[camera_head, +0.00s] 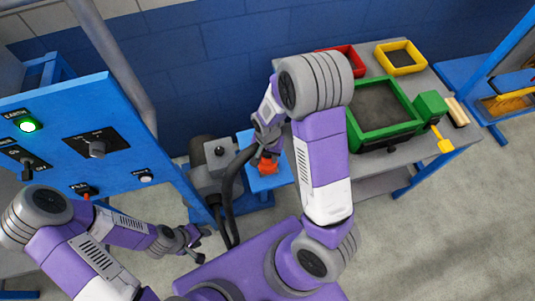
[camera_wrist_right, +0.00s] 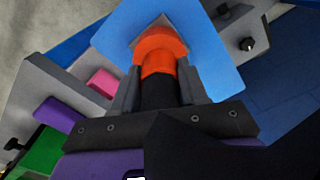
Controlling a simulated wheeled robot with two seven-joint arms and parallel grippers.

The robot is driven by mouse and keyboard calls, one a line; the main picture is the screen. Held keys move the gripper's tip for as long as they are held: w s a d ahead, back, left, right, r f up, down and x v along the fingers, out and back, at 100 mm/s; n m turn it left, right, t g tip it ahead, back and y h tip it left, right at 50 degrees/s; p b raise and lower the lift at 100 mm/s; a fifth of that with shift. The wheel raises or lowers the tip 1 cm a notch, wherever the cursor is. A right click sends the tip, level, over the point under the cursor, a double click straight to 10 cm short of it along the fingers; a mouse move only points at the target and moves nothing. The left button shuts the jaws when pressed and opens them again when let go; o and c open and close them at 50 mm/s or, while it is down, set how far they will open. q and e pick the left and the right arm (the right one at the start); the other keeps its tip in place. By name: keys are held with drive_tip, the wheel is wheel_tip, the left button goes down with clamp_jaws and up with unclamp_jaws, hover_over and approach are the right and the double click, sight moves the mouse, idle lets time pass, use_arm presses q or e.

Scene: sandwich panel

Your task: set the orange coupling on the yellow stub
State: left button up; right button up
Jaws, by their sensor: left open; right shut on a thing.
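The orange coupling (camera_head: 267,165) shows at the fingertips of my right gripper (camera_head: 266,146), above or on a small blue-topped stand (camera_head: 264,184). In the right wrist view the coupling (camera_wrist_right: 161,50) is a curved orange piece with a black part, between the fingers of my right gripper (camera_wrist_right: 158,92). The blue plate (camera_wrist_right: 210,64) lies behind it. I cannot tell whether the coupling touches the stand. My left gripper (camera_head: 193,240) is open and empty at the lower left, away from the coupling.
A grey machine (camera_head: 212,158) stands left of the blue stand. A blue control panel (camera_head: 75,135) is at the left. A grey table at the right bears a green-rimmed tray (camera_head: 408,128), a red bin (camera_head: 357,60) and a yellow bin (camera_head: 400,45). Open floor lies at the lower right.

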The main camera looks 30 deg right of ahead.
drive_tip(key=shift+f, duration=0.2)
drive_tip(key=o, duration=1.2)
drive_tip(key=shift+o, duration=0.2)
wheel_tip(320, 180, up, 8)
drive_tip(key=shift+f+p, duration=0.15)
drive_tip(key=shift+p, duration=0.75)
